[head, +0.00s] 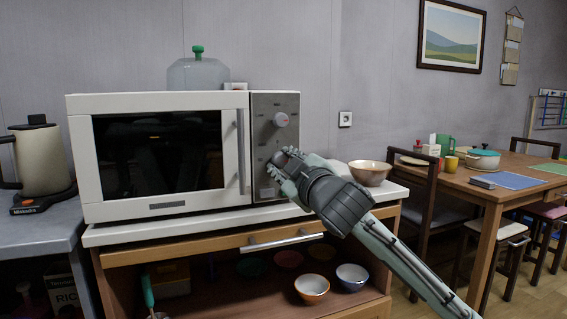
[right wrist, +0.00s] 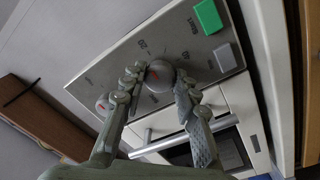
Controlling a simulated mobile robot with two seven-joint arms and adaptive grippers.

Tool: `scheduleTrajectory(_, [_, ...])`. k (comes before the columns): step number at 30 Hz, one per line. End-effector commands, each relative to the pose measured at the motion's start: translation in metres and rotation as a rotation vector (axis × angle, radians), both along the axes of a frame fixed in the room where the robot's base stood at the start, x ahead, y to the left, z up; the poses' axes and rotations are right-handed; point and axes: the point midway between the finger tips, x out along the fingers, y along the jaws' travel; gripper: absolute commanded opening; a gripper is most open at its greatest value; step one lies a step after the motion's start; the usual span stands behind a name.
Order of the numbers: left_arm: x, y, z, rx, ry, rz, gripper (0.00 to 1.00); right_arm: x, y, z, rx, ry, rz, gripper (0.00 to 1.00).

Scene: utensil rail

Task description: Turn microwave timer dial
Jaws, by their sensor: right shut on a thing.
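The white microwave (head: 72,160) stands on a cabinet with its door closed. Its grey control panel (head: 262,105) is on the right side. The upper dial (head: 281,120) is clear of my gripper; it also shows in the right wrist view (right wrist: 102,102). The lower dial, the timer dial (right wrist: 160,76), has a red mark and sits between my right fingertips. My right gripper (head: 283,163) is shut on it, and its fingers (right wrist: 158,82) lie on either side of the knob. In the head view the hand hides this dial. My left gripper is not in view.
A green button (right wrist: 208,17) and a grey button (right wrist: 226,57) are beside the timer dial. The door handle (head: 241,150) stands out left of the panel. A bowl (head: 369,173) sits on the counter right of the microwave. A kettle (head: 40,158) stands at left.

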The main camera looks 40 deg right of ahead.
Motion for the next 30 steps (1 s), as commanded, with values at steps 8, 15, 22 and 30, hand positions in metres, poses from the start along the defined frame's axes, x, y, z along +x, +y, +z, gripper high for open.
scheduleTrajectory(8, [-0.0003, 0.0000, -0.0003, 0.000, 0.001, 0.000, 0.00, 0.0000, -0.0004, 0.0005, -0.001, 0.000, -0.001, 0.37])
scheduleTrajectory(15, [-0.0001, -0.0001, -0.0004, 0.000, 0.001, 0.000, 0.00, 0.0000, -0.0002, 0.0004, -0.002, 0.000, -0.001, 0.51])
scheduleTrajectory(22, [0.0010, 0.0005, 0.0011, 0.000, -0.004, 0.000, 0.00, 0.0000, 0.0000, 0.0003, -0.002, 0.000, -0.001, 0.51])
scheduleTrajectory(30, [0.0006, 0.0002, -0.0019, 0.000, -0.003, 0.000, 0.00, -0.0001, -0.0003, -0.0003, -0.049, 0.010, -0.001, 0.51])
